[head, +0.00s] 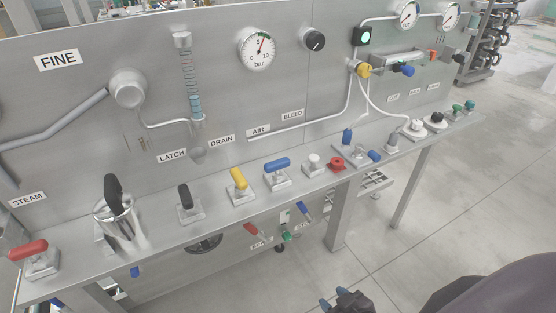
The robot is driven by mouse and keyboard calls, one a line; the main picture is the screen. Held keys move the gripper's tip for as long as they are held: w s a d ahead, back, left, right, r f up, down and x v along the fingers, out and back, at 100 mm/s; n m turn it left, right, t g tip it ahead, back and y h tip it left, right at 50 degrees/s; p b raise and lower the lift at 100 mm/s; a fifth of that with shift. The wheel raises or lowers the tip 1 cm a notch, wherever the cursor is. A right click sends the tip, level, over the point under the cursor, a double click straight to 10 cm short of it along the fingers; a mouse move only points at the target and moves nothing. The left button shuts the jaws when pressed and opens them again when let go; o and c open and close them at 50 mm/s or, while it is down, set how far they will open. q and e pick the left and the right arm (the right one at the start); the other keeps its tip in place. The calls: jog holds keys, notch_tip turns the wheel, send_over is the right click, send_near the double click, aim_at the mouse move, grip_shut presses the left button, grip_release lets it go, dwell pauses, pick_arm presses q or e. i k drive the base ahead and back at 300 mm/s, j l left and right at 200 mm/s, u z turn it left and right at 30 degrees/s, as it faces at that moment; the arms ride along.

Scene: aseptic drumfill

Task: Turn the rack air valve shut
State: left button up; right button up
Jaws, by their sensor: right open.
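The blue-handled valve (276,164) stands on the steel shelf below the AIR label (258,131). Its blue lever lies roughly along the shelf's length. Whether that means open or closed, I cannot tell. My right gripper (347,299) shows at the bottom edge, low in front of the shelf and well apart from the valve. Only its dark fingertips show; it is open with nothing seen in it. My left gripper is out of view.
A yellow-handled valve (239,180) stands left of the blue one, and a pale knob (314,161) and red knob (337,164) stand to its right. A black lever (185,197), a steel jug (118,217) and a red lever (30,250) are farther left. The floor in front is clear.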

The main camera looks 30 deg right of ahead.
aim_at(275, 166)
jog(key=k+z, duration=0.1)
jog(key=z, duration=0.25)
jog(key=k+z, duration=0.1)
jog(key=z, duration=0.3)
